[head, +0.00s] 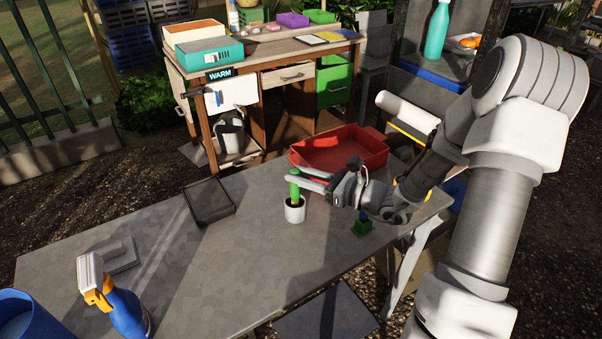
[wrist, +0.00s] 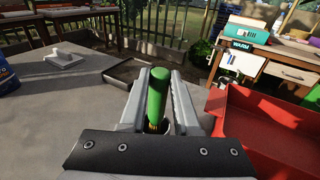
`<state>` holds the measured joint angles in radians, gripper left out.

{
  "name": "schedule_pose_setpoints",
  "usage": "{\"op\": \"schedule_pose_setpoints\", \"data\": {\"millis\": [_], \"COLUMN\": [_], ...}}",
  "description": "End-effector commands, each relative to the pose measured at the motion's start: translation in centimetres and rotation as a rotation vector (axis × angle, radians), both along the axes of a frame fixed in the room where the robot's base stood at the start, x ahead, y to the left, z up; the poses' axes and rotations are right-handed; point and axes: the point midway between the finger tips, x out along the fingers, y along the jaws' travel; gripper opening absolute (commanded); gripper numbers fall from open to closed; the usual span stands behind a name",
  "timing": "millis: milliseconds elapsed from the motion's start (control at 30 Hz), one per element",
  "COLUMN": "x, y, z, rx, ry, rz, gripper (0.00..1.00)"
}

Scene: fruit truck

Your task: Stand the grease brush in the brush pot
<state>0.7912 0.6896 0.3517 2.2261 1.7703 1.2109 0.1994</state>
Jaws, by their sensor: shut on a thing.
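The grease brush (head: 294,189) has a green handle and stands upright at the white brush pot (head: 295,210) on the grey table. My gripper (head: 297,180) is shut on the green handle, reaching in from the right. In the wrist view the green brush (wrist: 157,95) is between the two fingers, with tan bristles at its lower end. The pot's rim (wrist: 168,127) shows partly behind it. The brush's lower end appears to be in or just over the pot's mouth; I cannot tell how deep.
A red tray (head: 345,150) lies behind my gripper. A black shallow tray (head: 209,201) is left of the pot. A spray bottle (head: 122,308) and blue bucket (head: 28,318) are at the front left. The table's middle is clear.

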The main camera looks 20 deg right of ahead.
Motion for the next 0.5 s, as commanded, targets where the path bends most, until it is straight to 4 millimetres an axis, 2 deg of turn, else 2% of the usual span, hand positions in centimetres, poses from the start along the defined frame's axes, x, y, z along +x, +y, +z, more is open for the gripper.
{"op": "schedule_pose_setpoints", "data": {"millis": [333, 367, 500], "x": [0.01, 0.01, 0.01], "y": [0.01, 0.01, 0.01], "z": [-0.24, -0.24, -0.24], "rx": [-0.001, -0.001, -0.001], "ry": [-0.001, -0.001, -0.001], "rz": [0.0, 0.0, 0.0], "gripper": [0.0, 0.36, 0.61]}}
